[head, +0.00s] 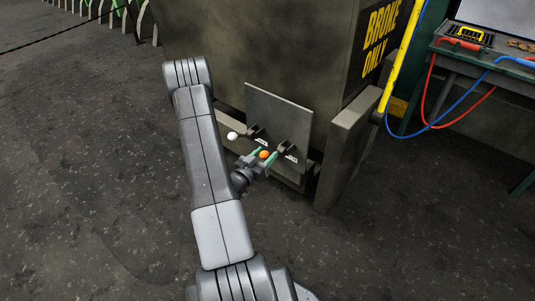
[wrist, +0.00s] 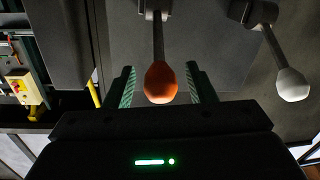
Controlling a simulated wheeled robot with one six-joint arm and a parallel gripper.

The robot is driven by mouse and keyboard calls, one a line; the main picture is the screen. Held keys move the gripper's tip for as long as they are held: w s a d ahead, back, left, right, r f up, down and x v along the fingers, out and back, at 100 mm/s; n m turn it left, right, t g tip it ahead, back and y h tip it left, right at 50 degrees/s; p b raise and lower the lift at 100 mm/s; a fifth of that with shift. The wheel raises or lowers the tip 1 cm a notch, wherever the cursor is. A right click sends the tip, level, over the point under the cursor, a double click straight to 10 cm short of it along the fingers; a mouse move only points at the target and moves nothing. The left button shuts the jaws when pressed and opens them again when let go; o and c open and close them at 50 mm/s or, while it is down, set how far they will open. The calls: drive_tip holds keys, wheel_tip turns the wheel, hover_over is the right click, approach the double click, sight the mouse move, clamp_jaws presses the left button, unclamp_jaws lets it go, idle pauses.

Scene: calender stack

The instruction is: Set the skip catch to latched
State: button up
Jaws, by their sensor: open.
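The skip (head: 240,60) is a large grey bin lettered "BROKE ONLY". A grey plate (head: 277,112) on its low front has two levers. One lever ends in an orange knob (head: 264,154), also seen in the wrist view (wrist: 161,83). The other ends in a white knob (head: 232,135), at the upper right of the wrist view (wrist: 292,84). Small labels by the levers are too small to read, so I cannot tell which is the catch. My gripper (head: 265,153) is open, its green-lined fingers (wrist: 162,86) on either side of the orange knob; contact cannot be told.
A grey upright panel (head: 345,150) and a yellow pole (head: 402,55) stand right of the levers. A workbench (head: 490,50) with red and blue cables is at the right. The dark floor (head: 90,190) at left is clear.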

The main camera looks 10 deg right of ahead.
drive_tip(key=shift+x, duration=0.9)
drive_tip(key=shift+c, duration=0.2)
clamp_jaws()
drive_tip(key=shift+r, duration=0.15)
